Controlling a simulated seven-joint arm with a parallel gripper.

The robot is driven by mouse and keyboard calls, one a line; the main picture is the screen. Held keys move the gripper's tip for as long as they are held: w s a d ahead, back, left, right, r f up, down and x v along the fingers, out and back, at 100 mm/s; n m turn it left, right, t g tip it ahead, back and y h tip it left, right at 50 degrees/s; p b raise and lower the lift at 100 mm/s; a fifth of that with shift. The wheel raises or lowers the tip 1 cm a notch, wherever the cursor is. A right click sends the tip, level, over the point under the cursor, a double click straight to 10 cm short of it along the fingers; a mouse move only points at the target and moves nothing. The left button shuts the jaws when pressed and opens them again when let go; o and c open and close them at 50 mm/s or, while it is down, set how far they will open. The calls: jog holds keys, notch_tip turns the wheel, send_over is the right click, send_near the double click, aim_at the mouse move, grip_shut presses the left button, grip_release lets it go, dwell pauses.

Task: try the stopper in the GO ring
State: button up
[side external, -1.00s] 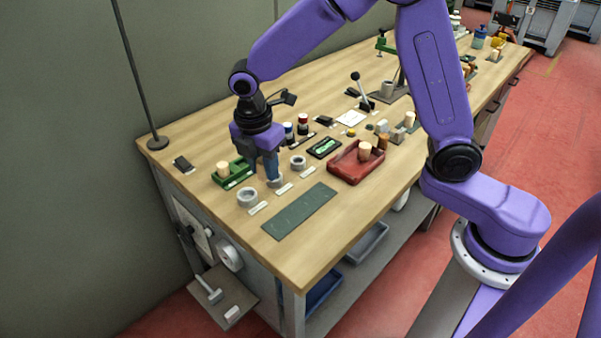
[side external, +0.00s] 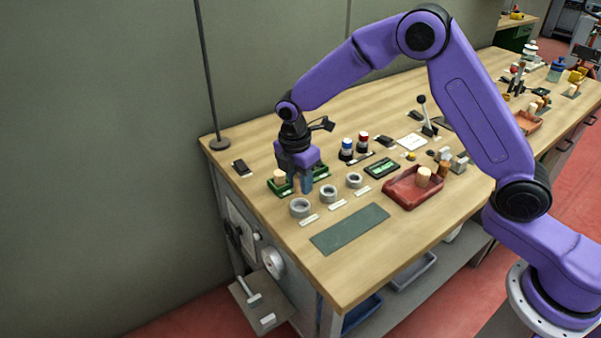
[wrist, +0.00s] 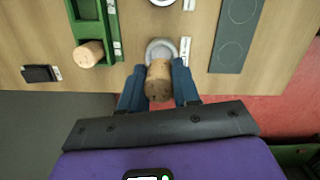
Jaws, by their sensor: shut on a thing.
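My gripper (side external: 302,186) is shut on a tan cork stopper (wrist: 158,80), which sits between its two blue fingers in the wrist view. In the side view the fingers hide the held stopper. Three grey rings stand in a row: a left ring (side external: 300,207), a middle ring (side external: 328,192) and a right ring (side external: 354,180). Each has a small white label, too small to read, so I cannot tell which is GO. In the wrist view the held stopper overlaps the near edge of a ring (wrist: 160,46); it appears above the bench, not in the ring.
A green tray (wrist: 86,28) with another cork (wrist: 90,53) lies close beside my gripper. A dark green mat (side external: 349,229) lies in front of the rings. A red tray (side external: 413,196) with a cork stands to the right. A small black object (side external: 241,168) lies at the far left.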

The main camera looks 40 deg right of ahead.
aim_at(300, 194)
jog(key=shift+f, duration=1.7)
jog(key=shift+f, duration=0.55)
dwell(0.4)
jog(key=o, duration=1.1)
jog(key=r, duration=0.5)
jog(key=a+r, duration=0.1)
jog(key=r, duration=0.5)
jog(key=a+r, duration=0.1)
jog(key=r, duration=0.5)
jog(key=shift+s+r, duration=0.15)
jog(key=shift+s, duration=0.05)
